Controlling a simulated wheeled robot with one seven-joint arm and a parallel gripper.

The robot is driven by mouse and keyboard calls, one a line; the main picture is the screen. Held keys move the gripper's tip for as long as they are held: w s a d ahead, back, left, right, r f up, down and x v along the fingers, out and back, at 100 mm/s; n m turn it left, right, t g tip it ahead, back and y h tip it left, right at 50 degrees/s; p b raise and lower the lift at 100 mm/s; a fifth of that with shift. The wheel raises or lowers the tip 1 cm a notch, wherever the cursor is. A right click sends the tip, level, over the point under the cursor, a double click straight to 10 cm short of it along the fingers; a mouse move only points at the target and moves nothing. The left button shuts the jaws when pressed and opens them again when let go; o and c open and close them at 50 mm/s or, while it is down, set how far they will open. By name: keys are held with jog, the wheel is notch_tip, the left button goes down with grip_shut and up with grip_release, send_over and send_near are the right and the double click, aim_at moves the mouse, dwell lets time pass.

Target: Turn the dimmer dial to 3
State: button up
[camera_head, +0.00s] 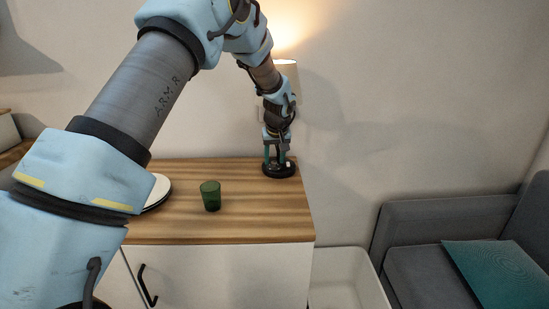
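A round black base (282,172) sits on the wooden cabinet top near its back right corner. My gripper (277,160) points down right over this base, with two teal fingers a little apart. A small dark part shows between the fingers, but I cannot tell whether they touch it. The dimmer dial and its numbers cannot be made out; my gripper covers the middle of the base. A lit lamp with a pale shade (290,72) stands behind my arm, and its lower part is hidden.
A green cup (210,196) stands on the cabinet top (240,222), left of my gripper. White plates (158,190) lie farther left, partly behind my arm. A white bin (345,285) and a grey sofa (425,225) with a teal cushion (492,268) are on the right.

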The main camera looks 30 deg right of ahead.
grip_shut()
dwell(0.4)
jog(key=shift+m+h, duration=0.3)
jog(key=shift+m, duration=0.3)
jog(key=shift+o, duration=0.7)
grip_release()
jog(key=shift+r, duration=0.1)
jog(key=b+v, duration=0.2)
jog(key=v, duration=0.8)
jog(key=shift+r, duration=0.35)
